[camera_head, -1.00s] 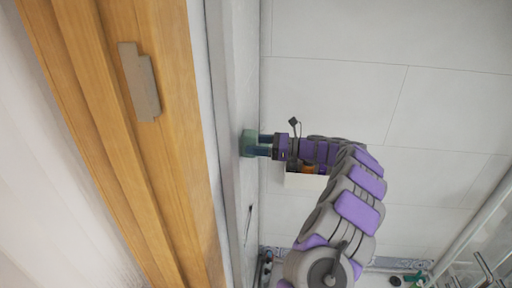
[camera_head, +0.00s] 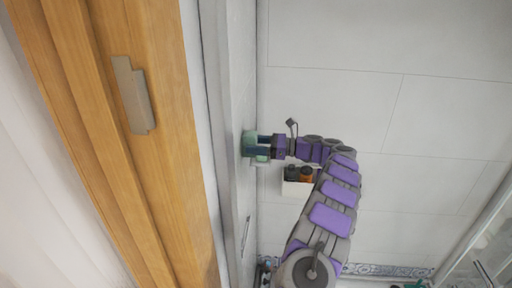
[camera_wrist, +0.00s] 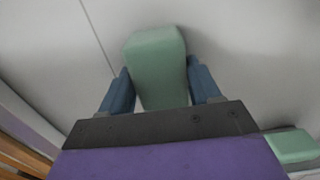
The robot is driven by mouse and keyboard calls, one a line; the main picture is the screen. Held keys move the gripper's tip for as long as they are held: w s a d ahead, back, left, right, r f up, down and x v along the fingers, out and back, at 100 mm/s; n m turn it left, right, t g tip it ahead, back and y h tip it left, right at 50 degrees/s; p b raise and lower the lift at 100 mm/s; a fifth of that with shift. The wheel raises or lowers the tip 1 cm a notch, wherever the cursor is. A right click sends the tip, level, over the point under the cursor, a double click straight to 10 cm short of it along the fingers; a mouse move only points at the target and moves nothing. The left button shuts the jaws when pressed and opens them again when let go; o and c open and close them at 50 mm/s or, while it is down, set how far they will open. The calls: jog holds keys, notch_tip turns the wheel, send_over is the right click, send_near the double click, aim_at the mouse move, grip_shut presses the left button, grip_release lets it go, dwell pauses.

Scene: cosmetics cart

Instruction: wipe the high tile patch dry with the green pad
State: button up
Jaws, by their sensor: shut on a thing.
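The green pad (camera_head: 248,143) is a pale green block between the two blue fingers of my gripper (camera_head: 263,146). In the wrist view my gripper (camera_wrist: 160,85) is shut on the pad (camera_wrist: 155,62), which extends beyond the fingertips. The pad is against or very close to the narrow pale tile wall (camera_head: 243,95); the exact contact is hidden. In the wrist view the wall (camera_wrist: 225,35) is grey-white with a joint line to the left of the pad. I cannot make out a distinct wet patch.
A second green block (camera_wrist: 292,145) shows at the lower right of the wrist view. A small white shelf (camera_head: 298,188) with dark and orange bottles (camera_head: 305,174) is beside my arm. A wooden door frame (camera_head: 170,120) with a metal plate stands left. The upper tiles are clear.

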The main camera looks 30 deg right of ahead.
jog(key=shift+w+d+f, duration=0.2)
jog(key=shift+w+d, duration=0.55)
jog(key=shift+w, duration=0.3)
jog(key=shift+w+d+r, duration=0.15)
jog(key=shift+w+d, duration=0.05)
jog(key=shift+w, duration=0.2)
jog(key=v, duration=0.6)
jog(key=shift+v, duration=1.7)
jog(key=shift+w+a, duration=0.1)
